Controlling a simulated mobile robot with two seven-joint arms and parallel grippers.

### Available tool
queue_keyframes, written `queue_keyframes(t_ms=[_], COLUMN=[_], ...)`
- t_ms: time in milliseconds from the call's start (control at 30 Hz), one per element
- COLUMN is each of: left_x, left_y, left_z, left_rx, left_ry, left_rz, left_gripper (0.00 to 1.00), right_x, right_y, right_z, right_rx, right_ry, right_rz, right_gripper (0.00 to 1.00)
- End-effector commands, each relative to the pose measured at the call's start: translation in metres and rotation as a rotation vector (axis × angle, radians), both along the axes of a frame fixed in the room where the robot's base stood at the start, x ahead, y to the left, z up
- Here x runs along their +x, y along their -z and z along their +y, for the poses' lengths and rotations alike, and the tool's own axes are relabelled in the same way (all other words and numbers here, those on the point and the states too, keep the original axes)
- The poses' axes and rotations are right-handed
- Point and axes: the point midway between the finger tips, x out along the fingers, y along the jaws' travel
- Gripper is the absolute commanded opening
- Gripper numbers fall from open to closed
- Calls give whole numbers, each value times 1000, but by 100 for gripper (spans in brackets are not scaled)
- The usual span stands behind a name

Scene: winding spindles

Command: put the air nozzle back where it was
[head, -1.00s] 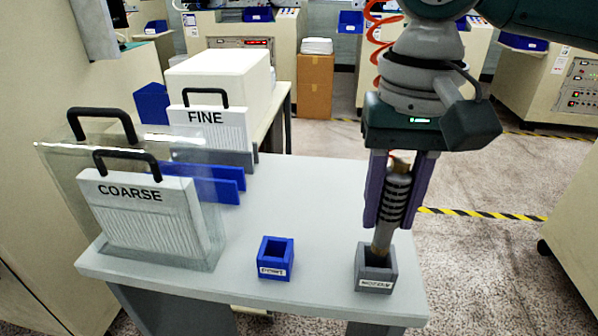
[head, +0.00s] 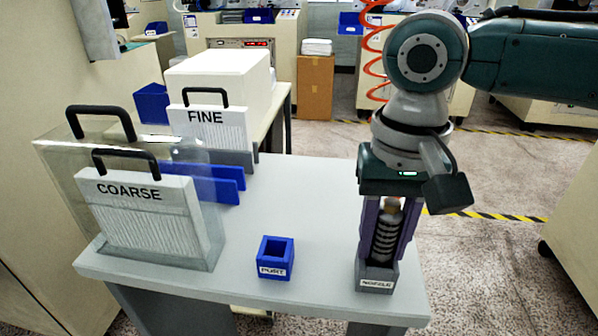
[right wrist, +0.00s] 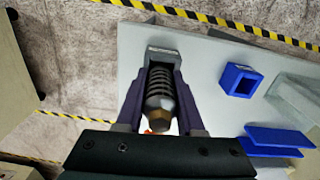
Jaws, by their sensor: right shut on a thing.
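The air nozzle (head: 387,238), with a dark ribbed grip and a brass-coloured end, is upright between the purple fingers of my right gripper (head: 384,255). The gripper is shut on it. The nozzle's lower part is down in the grey holder labelled NOZZLE (head: 376,284) at the table's front right, and its tip is hidden inside. The fingertips are at the holder's rim. In the right wrist view the nozzle (right wrist: 160,92) lies between both fingers and runs into the grey holder (right wrist: 163,55). My left gripper is not in view.
A blue holder (head: 275,270) stands left of the grey one on the table (head: 300,200). Farther left are the COARSE panel (head: 140,215), the FINE panel (head: 215,135) and blue slotted pieces. A red coiled hose (head: 373,50) hangs behind my arm.

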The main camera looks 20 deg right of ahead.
Motion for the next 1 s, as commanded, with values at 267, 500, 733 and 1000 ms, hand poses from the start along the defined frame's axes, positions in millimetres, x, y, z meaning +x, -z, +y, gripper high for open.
queue_keyframes(t_ms=[267, 500, 733, 1000], left_x=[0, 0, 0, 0], left_y=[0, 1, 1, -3], left_z=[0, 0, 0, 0], left_rx=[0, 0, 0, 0], left_ry=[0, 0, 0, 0], left_rz=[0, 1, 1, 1], left_gripper=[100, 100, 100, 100], right_x=[0, 1, 1, 1], right_y=[1, 1, 1, -38], right_z=[0, 1, 2, 2], right_rx=[1, 4, 5, 5], right_ry=[-1, -1, -2, -3], right_rz=[0, -3, -5, -6], right_gripper=[58, 67, 67, 67])
